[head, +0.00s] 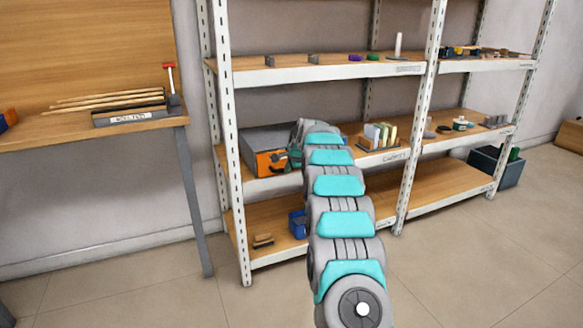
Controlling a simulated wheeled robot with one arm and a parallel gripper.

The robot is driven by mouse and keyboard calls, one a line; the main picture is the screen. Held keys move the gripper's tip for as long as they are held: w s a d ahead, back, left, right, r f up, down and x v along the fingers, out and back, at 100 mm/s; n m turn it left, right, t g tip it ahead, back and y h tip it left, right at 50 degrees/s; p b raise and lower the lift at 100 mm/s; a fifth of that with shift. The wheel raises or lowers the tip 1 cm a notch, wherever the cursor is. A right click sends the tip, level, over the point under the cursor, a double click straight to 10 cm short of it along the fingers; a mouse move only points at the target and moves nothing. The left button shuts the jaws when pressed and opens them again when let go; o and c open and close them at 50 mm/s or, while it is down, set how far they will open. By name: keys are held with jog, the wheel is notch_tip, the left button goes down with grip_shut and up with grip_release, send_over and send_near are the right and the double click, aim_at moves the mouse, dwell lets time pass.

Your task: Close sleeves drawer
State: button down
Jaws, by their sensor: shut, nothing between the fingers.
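A grey box-like unit (262,138) with an orange front (268,162) sits on the middle shelf at the left. It may be the sleeves drawer, but no label on it is readable. How far any drawer stands out cannot be told. My arm reaches forward over the floor to this unit. My gripper (294,158) is small and partly hidden by the arm, at the right side of the orange front. It looks shut and empty. Whether it touches the front cannot be told, and the unit's right part is hidden behind my arm.
Upright cards in a holder (378,136) stand right of my arm on the middle shelf. A blue bin (298,224) and a small brush-like item (263,240) are on the bottom shelf. White posts (228,130) frame the shelves. A wooden workbench (150,133) stands left.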

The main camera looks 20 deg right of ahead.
jog(key=shift+w+r+p, duration=0.1)
jog(key=shift+w+p, duration=0.25)
jog(key=shift+w, duration=0.25)
dwell(0.3)
